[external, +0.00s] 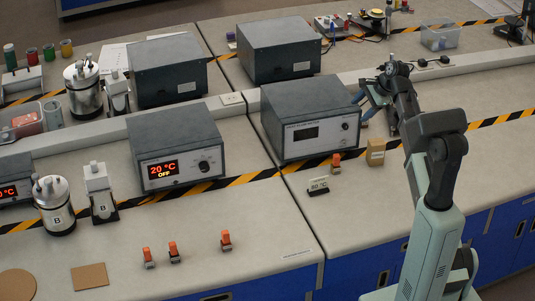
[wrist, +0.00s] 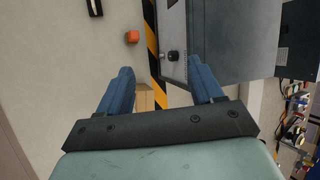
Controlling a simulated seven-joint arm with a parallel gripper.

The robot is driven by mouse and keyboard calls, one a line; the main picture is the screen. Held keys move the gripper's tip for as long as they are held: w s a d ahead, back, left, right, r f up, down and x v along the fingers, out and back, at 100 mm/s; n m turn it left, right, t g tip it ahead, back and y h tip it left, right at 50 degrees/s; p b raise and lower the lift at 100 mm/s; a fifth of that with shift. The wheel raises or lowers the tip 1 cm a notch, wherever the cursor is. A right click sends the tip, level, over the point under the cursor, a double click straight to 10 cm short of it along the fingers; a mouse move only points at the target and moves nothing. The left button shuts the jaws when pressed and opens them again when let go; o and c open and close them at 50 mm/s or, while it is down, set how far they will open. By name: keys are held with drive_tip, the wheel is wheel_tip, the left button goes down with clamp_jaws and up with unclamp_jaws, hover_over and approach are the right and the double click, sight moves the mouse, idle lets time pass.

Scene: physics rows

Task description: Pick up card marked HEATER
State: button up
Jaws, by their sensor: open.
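No card that I can read as HEATER shows in either view. A small card reading 80 °C (external: 318,184) stands on a black base on the right bench; its dark base (wrist: 95,8) shows at the top of the wrist view. My gripper (external: 366,98) is beside the right end of the meter box with the blank display (external: 310,132). In the wrist view my gripper (wrist: 158,68) has its blue fingers wide apart with nothing held between them. A brown block (external: 376,152) is on the bench below my gripper; part of it (wrist: 146,97) shows beside the left finger.
An orange-topped switch (external: 336,163) stands near the striped tape. Several similar switches (external: 173,250) stand on the left bench, with a 20 °C OFF unit (external: 177,160) behind them. The meter box (wrist: 225,40) is close to the right finger. The right bench's front is clear.

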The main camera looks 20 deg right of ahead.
drive_tip(key=s+a+f+g+h, duration=0.1)
drive_tip(key=s+a+f+g, duration=0.1)
drive_tip(key=s+a, duration=0.35)
drive_tip(key=s+a+f+g, duration=0.2)
drive_tip(key=a+f, duration=0.1)
drive_tip(key=a, duration=0.6)
drive_tip(key=m+h, duration=0.2)
drive_tip(key=h, duration=0.2)
hover_over(318, 189)
wheel_tip(318, 189, down, 5)
drive_tip(key=shift+w+d+f, duration=0.1)
drive_tip(key=shift+f, duration=3.35)
drive_tip(key=shift+w+d+f, duration=0.1)
drive_tip(key=shift+f, duration=3.3)
drive_tip(key=shift+c, duration=0.3)
drive_tip(key=c, duration=1.1)
